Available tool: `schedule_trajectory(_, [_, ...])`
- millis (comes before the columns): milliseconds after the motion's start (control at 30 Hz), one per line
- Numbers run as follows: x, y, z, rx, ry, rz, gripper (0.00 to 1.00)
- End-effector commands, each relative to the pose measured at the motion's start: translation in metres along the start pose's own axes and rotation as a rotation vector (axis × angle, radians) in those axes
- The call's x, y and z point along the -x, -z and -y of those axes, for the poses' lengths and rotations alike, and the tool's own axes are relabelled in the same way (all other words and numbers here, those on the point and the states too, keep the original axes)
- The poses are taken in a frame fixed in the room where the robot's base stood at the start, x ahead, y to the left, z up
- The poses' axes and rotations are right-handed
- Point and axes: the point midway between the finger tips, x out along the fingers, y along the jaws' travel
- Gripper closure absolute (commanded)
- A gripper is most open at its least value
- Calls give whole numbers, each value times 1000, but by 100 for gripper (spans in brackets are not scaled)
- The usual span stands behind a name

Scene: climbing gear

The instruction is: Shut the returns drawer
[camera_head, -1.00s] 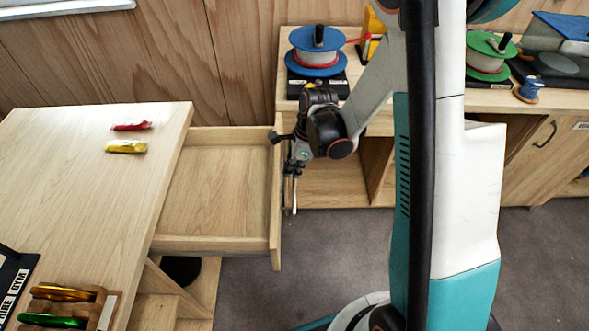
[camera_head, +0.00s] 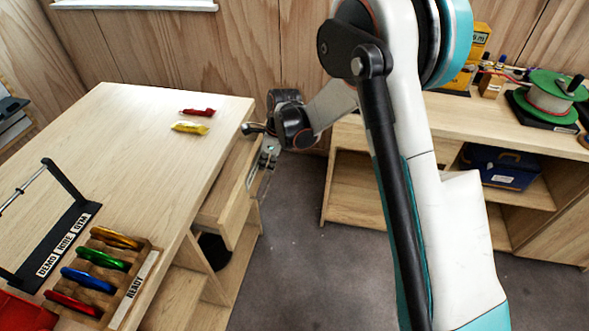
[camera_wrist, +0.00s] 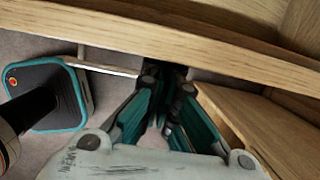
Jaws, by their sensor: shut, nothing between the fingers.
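The returns drawer (camera_head: 229,207) juts out part way from the right side of the wooden desk (camera_head: 140,130). A narrow strip of its inside shows, and that part looks empty. My gripper (camera_head: 257,176) is at the outer face of the drawer front, near its far end. In the wrist view my gripper (camera_wrist: 165,72) is shut and empty, its fingertips close under a long wooden edge (camera_wrist: 200,38) that looks like the drawer front. A pale metal bar (camera_wrist: 110,66), probably the handle, runs beside the fingers. Whether the fingertips touch the wood is hard to tell.
Red (camera_head: 197,112) and yellow (camera_head: 189,127) packets lie on the desk near the drawer. A rack of coloured carabiners (camera_head: 95,275) stands at the front. A shelf unit (camera_head: 350,170) with a green reel (camera_head: 550,97) is behind my arm. Grey floor (camera_head: 300,220) is clear right of the drawer.

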Motion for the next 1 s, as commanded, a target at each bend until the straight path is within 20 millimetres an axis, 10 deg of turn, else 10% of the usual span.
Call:
schedule_trajectory(333, [-13,-50,0,0,0,-1,100])
schedule_trajectory(1000, [-12,-46,5,-1,0,-1,100])
